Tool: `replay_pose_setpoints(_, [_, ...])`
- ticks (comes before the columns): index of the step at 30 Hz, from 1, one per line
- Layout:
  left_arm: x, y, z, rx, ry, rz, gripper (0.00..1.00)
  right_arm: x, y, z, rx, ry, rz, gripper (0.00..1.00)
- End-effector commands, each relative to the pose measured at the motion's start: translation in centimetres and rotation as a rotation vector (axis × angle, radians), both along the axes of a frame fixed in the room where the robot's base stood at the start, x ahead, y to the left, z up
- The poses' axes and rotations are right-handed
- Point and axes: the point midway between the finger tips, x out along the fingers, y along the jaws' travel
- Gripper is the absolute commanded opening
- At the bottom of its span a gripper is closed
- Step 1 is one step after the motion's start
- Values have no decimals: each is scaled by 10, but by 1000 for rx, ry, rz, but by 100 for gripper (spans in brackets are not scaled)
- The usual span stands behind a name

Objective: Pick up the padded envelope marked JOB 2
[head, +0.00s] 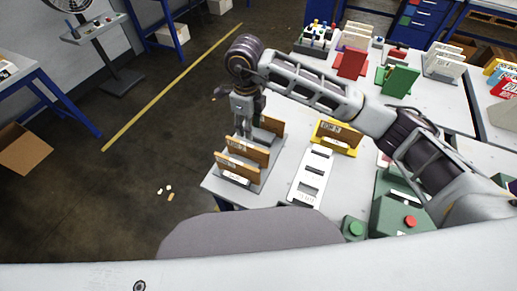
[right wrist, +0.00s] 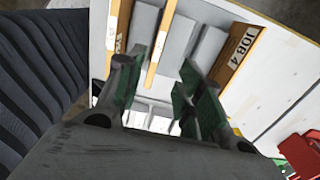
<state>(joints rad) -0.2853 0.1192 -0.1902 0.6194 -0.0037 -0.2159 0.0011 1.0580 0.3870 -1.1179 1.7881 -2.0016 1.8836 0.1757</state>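Several brown padded envelopes stand upright in a grey rack (head: 258,184) at the table's left corner: a front one (head: 236,168), a middle one (head: 250,150) and a back one (head: 271,125). I cannot read their markings in the head view. In the right wrist view an envelope marked JOB 4 (right wrist: 238,47) stands at right. Another envelope (right wrist: 160,45) shows edge-on between my fingers, and a third (right wrist: 118,28) stands left with its lettering cut off. I cannot read JOB 2 anywhere. My right gripper (head: 243,132) is open, pointing down at the rack, its fingers (right wrist: 158,82) apart. My left gripper is out of view.
A white slotted plate (head: 312,177) lies right of the rack. Behind it a yellow holder (head: 325,144) carries a brown labelled piece. A green box with a red button (head: 410,221) stands at the front right. Red and green stands (head: 398,80) are farther back.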

Motion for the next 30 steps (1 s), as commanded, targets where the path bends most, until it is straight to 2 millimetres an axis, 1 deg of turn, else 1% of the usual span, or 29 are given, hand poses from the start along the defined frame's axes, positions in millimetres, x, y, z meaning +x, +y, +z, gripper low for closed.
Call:
replay_pose_setpoints(12, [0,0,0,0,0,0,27,0,0,0,0,0,0,37])
replay_pose_setpoints(17, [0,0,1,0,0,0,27,0,0,-6,0,1,-1,37])
replay_pose_setpoints(23, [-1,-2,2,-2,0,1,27,-1,0,-26,0,2,-1,37])
replay_pose_setpoints(30, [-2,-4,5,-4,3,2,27,-1,1,-58,-2,3,-1,37])
